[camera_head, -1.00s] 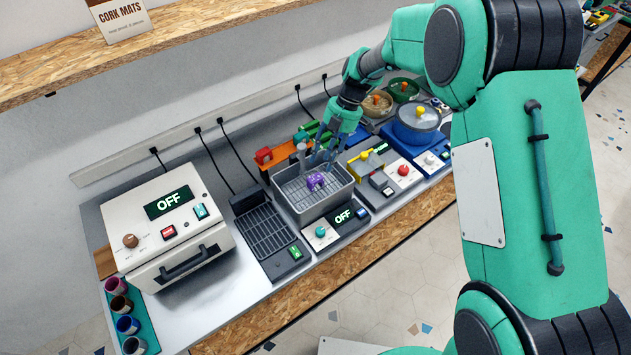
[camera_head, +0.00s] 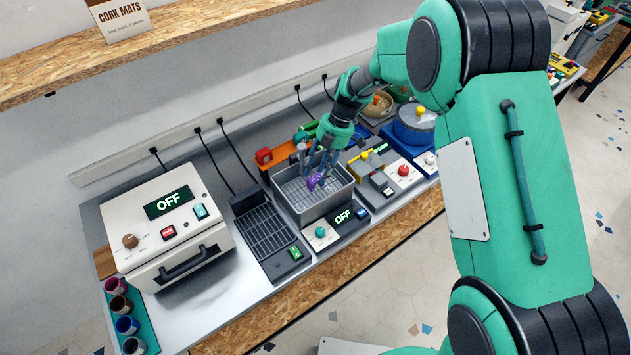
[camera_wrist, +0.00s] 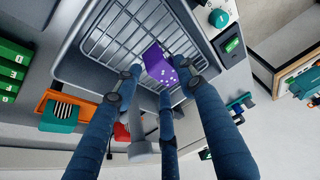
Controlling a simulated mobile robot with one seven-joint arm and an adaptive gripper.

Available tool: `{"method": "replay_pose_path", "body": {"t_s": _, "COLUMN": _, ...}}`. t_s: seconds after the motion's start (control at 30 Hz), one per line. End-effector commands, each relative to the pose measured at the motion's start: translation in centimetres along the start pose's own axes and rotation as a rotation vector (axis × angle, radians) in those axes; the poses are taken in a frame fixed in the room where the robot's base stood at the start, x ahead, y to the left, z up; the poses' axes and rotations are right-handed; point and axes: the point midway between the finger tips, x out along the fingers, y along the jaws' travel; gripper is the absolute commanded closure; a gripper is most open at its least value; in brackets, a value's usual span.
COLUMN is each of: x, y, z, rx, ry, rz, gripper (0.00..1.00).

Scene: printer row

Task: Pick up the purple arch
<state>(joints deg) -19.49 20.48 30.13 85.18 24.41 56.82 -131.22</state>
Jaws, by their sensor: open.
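The purple arch (camera_head: 315,181) lies in a grey basin with a wire rack (camera_head: 290,208). In the wrist view the purple arch (camera_wrist: 160,66) shows light dots on its faces and rests on the rack's bars. My gripper (camera_head: 319,172) is over the basin with its fingers reaching down around the arch. In the wrist view my gripper (camera_wrist: 158,88) has its blue-grey fingers apart, with the arch between and just past their tips. I cannot tell whether any finger touches it. The fingers hide part of the arch in the head view.
A grey tap (camera_head: 302,152) stands at the basin's back edge, close to my fingers. An OFF display with a teal knob (camera_head: 320,232) is in front. A slotted black tray (camera_head: 267,238) lies left, and a yellow-handled device (camera_head: 367,156) stands right.

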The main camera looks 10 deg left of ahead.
Motion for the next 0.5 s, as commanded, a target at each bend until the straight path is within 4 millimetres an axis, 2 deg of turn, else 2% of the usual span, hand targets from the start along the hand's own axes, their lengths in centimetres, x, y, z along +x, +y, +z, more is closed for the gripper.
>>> {"method": "replay_pose_path", "body": {"t_s": 0.2, "x": 2.2, "y": -0.1, "z": -0.1, "rx": -0.001, "ry": 0.0, "rz": -0.002, "gripper": 0.6}}
{"method": "replay_pose_path", "body": {"t_s": 0.5, "x": 2.5, "y": 0.0, "z": -0.1, "rx": -0.001, "ry": 0.0, "rz": -0.001, "gripper": 0.6}}
